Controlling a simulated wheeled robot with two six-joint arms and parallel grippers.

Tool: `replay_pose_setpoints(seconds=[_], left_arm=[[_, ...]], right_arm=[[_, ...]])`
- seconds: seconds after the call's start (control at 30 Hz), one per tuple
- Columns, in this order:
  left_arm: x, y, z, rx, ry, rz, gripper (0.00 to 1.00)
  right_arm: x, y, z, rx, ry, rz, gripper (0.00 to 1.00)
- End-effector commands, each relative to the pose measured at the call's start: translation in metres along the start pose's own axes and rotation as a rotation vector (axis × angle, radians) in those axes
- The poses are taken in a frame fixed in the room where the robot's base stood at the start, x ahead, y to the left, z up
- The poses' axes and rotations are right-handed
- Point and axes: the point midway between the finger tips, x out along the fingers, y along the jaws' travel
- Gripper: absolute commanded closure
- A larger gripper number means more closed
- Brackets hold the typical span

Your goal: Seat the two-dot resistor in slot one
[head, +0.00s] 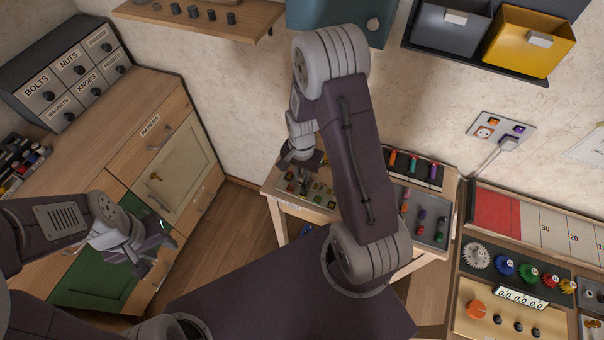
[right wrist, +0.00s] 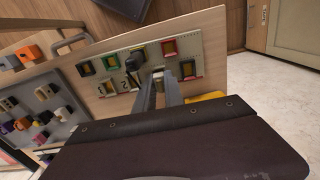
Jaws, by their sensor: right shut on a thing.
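The slot board (right wrist: 205,45) lies on a small wooden table and carries several coloured frames, among them red, green and yellow ones. It also shows in the head view (head: 322,201), partly behind my right arm. My right gripper (head: 302,172) is above this board; in the right wrist view its two fingers (right wrist: 159,88) reach down to the board's near part. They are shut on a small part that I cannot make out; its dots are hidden. I cannot tell which slot is number one. My left gripper (head: 152,252) is open and empty, away from the board.
A grey tray (right wrist: 65,108) with several coloured parts lies beside the board. A rack of coloured cylinders (head: 412,168) stands at the table's back. A drawer cabinet (head: 150,150) is on the left; a gear panel (head: 510,300) is on the right.

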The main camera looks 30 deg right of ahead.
Motion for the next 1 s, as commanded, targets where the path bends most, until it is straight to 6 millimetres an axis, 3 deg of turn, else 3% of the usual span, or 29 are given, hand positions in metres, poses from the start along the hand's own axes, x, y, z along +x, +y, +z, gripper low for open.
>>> replay_pose_setpoints(seconds=[0.17, 0.2, 0.27, 0.63, 1.0], left_arm=[[0.004, 0.000, 0.001, 0.000, 0.000, 0.000, 0.64], [0.003, 0.000, 0.000, 0.000, 0.000, 0.000, 0.64], [0.003, 0.000, 0.000, 0.000, 0.000, 0.000, 0.64], [0.001, 0.000, 0.000, 0.000, 0.000, 0.000, 0.64], [-0.024, 0.001, -0.003, 0.000, 0.000, 0.000, 0.64]], right_arm=[[0.006, 0.000, 0.000, 0.000, 0.000, 0.000, 1.00], [0.005, 0.000, 0.000, 0.000, 0.000, 0.000, 0.78], [0.004, 0.000, 0.000, 0.000, 0.000, 0.000, 0.62], [0.002, 0.000, 0.000, 0.000, 0.000, 0.000, 0.61], [-0.025, 0.000, 0.000, 0.000, 0.001, -0.001, 0.61]])
